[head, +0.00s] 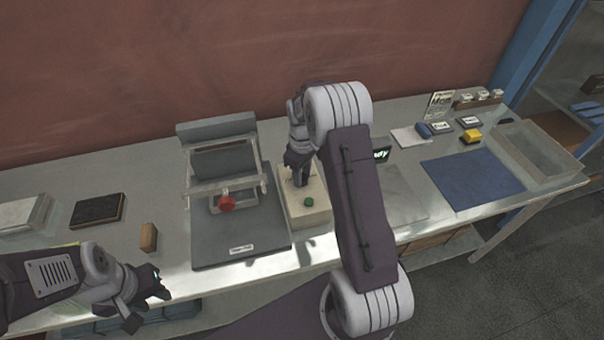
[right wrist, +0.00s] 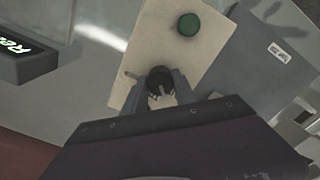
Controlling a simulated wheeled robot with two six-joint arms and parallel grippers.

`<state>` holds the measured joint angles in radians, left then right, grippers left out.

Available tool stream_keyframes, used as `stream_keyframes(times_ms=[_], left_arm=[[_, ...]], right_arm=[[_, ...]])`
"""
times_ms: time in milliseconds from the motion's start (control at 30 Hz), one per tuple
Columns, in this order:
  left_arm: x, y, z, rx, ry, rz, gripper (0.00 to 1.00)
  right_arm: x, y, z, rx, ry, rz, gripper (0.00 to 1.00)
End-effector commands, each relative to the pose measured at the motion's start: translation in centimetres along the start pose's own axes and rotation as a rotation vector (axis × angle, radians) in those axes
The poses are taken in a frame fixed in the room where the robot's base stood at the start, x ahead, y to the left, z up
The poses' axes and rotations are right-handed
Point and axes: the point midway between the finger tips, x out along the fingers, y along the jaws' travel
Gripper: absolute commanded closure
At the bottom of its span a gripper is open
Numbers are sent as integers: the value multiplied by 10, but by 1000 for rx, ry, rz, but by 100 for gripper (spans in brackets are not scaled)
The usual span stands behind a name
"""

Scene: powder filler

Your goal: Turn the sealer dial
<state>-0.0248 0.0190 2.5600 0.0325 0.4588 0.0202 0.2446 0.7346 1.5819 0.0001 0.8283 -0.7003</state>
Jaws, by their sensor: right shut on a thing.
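The sealer control box is a cream block (head: 311,213) in the middle of the table, with a green button (head: 308,202) near its front end. My right gripper (head: 299,183) reaches down onto the back part of the box. In the right wrist view the dark round dial (right wrist: 158,82) sits between the fingers of my right gripper (right wrist: 160,92), which is shut on it. The green button (right wrist: 189,24) shows beyond it. My left gripper (head: 150,291) is held in front of the table's front left; its fingers look apart and nothing shows between them.
Left of the box stands a grey sealer with a red knob (head: 226,203) on a dark base plate (head: 225,257). A small brown block (head: 148,238) and a dark pad (head: 98,210) lie left. Right are a lit display (head: 382,154), a blue mat (head: 470,178) and a tray (head: 530,152).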

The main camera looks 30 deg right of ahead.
Motion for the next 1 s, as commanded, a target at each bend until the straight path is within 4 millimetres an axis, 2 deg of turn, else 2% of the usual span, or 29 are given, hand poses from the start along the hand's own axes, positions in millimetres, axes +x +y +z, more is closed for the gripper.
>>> stream_keyframes(times_ms=[600,1000], left_arm=[[-16,0,-2,0,0,0,64],[-19,0,-2,0,0,0,64]], right_arm=[[-4,2,-2,552,10,5,100],[-4,3,-3,753,15,6,100]])
